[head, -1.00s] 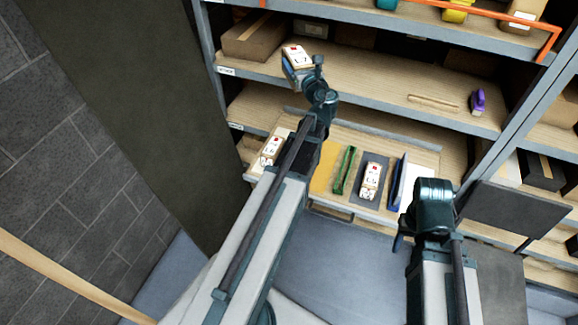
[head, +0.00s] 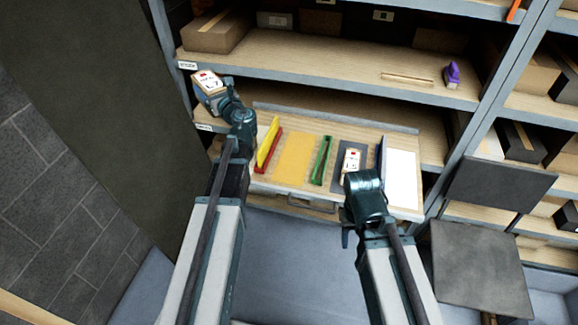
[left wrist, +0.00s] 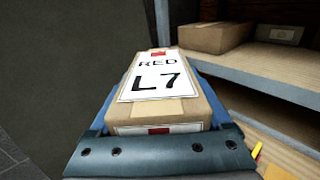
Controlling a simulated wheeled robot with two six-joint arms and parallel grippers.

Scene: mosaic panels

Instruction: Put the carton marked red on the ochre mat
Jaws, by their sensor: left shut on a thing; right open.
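The carton marked RED L7 (head: 209,80) is held up in front of the shelving, at the left in the head view. Its label, RED with a red square, shows plainly on the carton (left wrist: 158,85) in the left wrist view. My left gripper (head: 213,94) is shut on it, with blue fingers along its sides. The ochre mat (head: 296,158) lies bare on the pull-out board, to the right of and lower than the held carton. My right gripper (head: 347,236) is open and low in front of the board; its fingers are mostly hidden by its wrist.
A yellow-and-red divider (head: 268,150) stands left of the ochre mat, a green divider (head: 322,160) right of it. Another carton (head: 351,162) stands on a grey mat (head: 341,147). A blue divider (head: 380,160) and white mat (head: 401,175) lie farther right. A shelf (head: 330,80) runs above the board.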

